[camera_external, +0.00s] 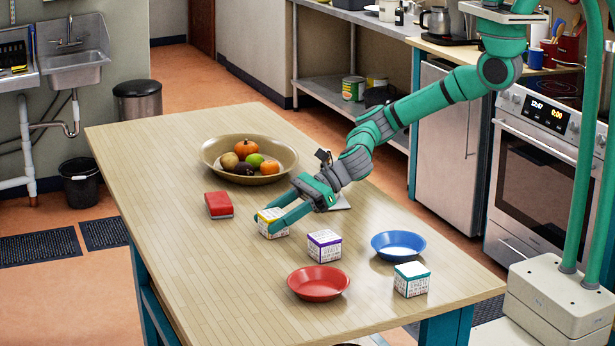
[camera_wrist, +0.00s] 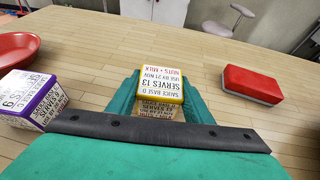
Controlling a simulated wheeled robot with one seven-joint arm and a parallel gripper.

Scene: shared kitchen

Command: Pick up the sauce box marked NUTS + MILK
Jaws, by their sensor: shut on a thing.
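The sauce box marked NUTS + MILK (camera_wrist: 162,85) is a white cube with a yellow band and printed text. It also shows in the external view (camera_external: 271,218). My gripper (camera_external: 274,225) is shut on it, one finger on each side, at the table's middle. In the wrist view my gripper (camera_wrist: 160,98) has green fingers along both sides of the box. The box looks upright; I cannot tell whether it touches the table. A purple-banded box (camera_external: 324,244) stands to its right, and a teal-banded box (camera_external: 411,279) stands farther right.
A red block-like object (camera_external: 219,205) lies left of my gripper. A brown bowl of fruit (camera_external: 213,164) is behind it. A red bowl (camera_external: 318,283) and a blue bowl (camera_external: 398,244) are at the right. The wooden table's left side (camera_external: 160,190) is clear.

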